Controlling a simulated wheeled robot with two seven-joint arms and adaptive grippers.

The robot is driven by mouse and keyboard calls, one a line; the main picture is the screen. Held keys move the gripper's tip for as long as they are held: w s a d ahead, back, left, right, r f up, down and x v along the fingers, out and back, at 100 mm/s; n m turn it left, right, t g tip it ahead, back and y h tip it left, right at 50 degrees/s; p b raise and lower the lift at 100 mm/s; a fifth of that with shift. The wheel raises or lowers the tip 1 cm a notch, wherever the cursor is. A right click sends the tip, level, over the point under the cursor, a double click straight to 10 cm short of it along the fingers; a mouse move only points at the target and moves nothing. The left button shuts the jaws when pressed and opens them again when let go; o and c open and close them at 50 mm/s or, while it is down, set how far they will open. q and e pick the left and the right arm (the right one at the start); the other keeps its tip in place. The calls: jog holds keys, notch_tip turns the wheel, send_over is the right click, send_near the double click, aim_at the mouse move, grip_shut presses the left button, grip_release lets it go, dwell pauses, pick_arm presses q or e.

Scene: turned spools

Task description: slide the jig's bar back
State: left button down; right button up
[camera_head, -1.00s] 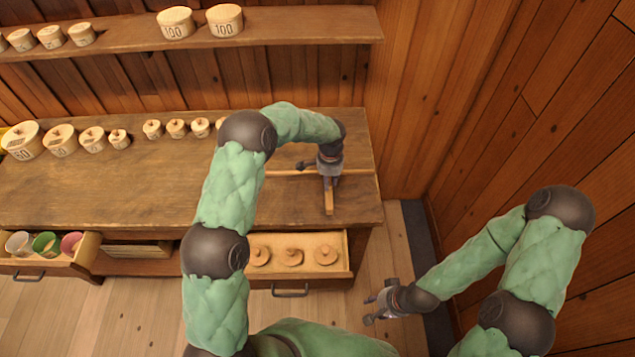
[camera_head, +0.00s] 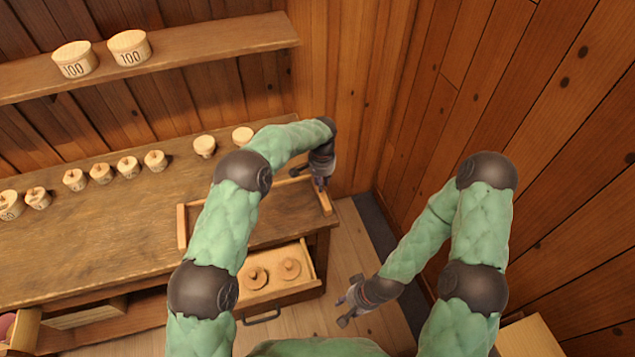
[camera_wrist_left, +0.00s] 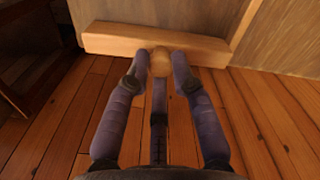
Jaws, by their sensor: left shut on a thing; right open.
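The jig (camera_head: 183,228) is a pale wooden frame on the right part of the bench, with a rail along its back. Its bar (camera_head: 326,203) is a short pale strip at the right end, close to the bench's right edge. In the left wrist view the bar (camera_wrist_left: 110,40) lies across the top with a round wooden knob (camera_wrist_left: 161,61). My left gripper (camera_head: 320,184) is shut on this knob; its two fingers (camera_wrist_left: 160,66) sit either side of it. My right gripper (camera_head: 347,302) is open and empty, low in front of the bench's right end.
Small lidded wooden pots (camera_head: 127,167) stand along the back of the bench (camera_head: 100,220). An open drawer (camera_head: 272,297) with round lids juts out below the jig. A shelf (camera_head: 190,45) holds two 100 pots. A wooden wall (camera_head: 540,110) rises at right.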

pick_arm(q)
jog(key=shift+w+d, duration=0.1)
jog(key=shift+d, duration=0.05)
jog(key=c, duration=1.4)
grip_release()
jog(key=shift+r, duration=0.1)
jog(key=o, duration=0.3)
jog(key=shift+d, duration=0.1)
jog(key=shift+o, duration=0.2)
notch_tip(320, 180, up, 12)
